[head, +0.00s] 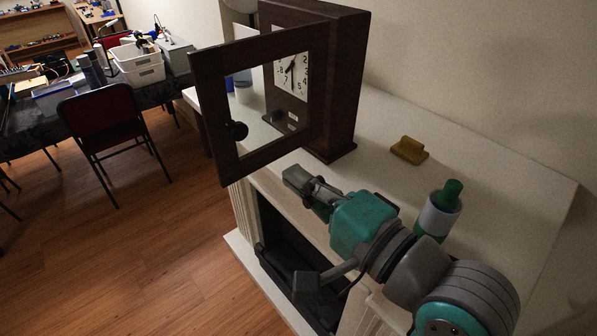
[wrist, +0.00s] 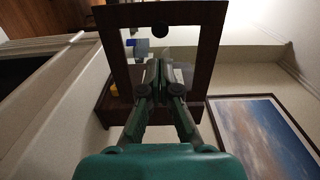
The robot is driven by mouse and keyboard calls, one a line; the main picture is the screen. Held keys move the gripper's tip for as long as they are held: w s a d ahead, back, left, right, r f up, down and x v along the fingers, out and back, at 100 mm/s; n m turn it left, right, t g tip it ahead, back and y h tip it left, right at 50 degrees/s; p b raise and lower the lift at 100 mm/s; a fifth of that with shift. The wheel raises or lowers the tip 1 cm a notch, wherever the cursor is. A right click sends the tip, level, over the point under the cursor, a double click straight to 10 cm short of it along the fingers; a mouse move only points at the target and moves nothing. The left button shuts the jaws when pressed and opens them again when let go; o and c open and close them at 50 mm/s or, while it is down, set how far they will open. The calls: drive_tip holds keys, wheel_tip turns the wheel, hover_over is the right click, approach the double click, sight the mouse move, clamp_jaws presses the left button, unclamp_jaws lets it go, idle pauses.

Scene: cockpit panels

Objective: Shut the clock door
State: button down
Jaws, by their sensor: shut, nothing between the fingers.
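The dark wooden clock (head: 347,85) stands on the white mantel. Its framed door (head: 205,115) is hinged at the clock's front and stands wide open, swung out to the left. A round black knob (head: 237,130) sits on the door's left side. The white dial (head: 291,77) shows through the door's opening. In the wrist view the door frame (wrist: 209,60) is ahead, with the knob (wrist: 159,31) at its top. My gripper (head: 290,176) is shut and empty, below and in front of the door. In the wrist view its fingertips (wrist: 160,66) overlap the door's opening; contact cannot be told.
A yellow block (head: 409,150) and a green-and-white bottle (head: 440,210) stand on the mantel (head: 500,170) to the right. A fireplace opening lies under the mantel. A chair (head: 105,130) and cluttered tables are at the left. The wooden floor between is clear.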

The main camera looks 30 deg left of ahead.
sight(240, 134)
drive_tip(key=x, duration=1.1)
drive_tip(key=shift+w+a, duration=0.15)
drive_tip(key=shift+a, duration=0.25)
